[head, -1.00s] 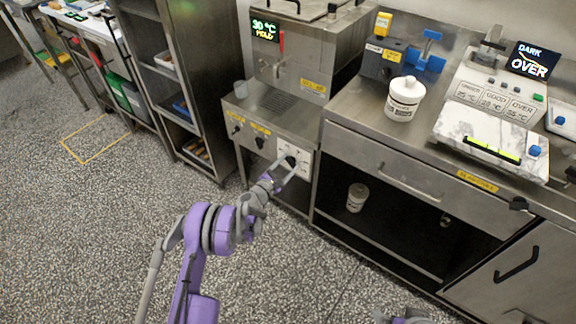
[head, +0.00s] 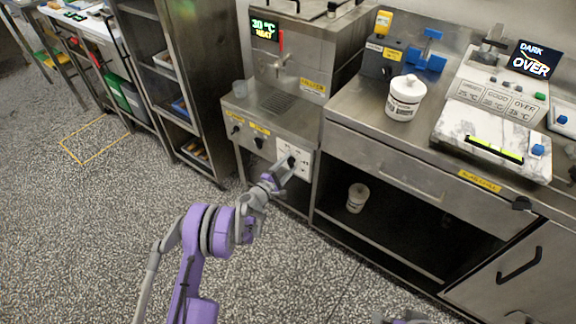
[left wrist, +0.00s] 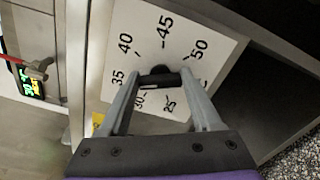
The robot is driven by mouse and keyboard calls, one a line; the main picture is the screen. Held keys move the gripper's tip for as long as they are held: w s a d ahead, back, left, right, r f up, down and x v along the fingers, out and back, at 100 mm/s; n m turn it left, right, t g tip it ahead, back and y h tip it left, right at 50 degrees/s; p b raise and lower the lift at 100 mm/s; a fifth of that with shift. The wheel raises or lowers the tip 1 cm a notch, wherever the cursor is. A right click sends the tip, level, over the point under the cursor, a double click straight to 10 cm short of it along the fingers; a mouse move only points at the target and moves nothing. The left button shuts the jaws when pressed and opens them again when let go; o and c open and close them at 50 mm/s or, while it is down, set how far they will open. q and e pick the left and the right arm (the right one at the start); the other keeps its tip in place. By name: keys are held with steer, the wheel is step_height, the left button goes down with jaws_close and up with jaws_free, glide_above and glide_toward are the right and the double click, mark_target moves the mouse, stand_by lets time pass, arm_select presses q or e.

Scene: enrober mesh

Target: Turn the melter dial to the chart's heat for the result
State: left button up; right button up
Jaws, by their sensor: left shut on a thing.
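The melter (head: 320,45) is a steel machine whose display (head: 264,29) reads 30 °C, with HEAT below. Its dial plate (head: 304,162) is white; in the left wrist view (left wrist: 122,22) it shows marks from 25 to 50. The black dial knob (left wrist: 160,79) sits at its middle, between the fingers of my left gripper (left wrist: 160,76), which is shut on it. My left gripper (head: 287,165) also shows in the head view. Which mark the knob points to cannot be told. The result screen (head: 534,59) reads DARK, OVER.
A white lidded jar (head: 405,98) stands on the steel counter right of the melter. A steel rack (head: 205,80) stands left of the melter. The floor in front is clear.

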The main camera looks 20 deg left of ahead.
arm_select(q)
steer(key=o, duration=1.4)
steer(key=v, duration=1)
steer(key=shift+s+a+p, duration=0.1)
steer(key=shift+s+p, duration=0.2)
steer(key=shift+s, duration=0.1)
steer(key=shift+r, duration=0.1)
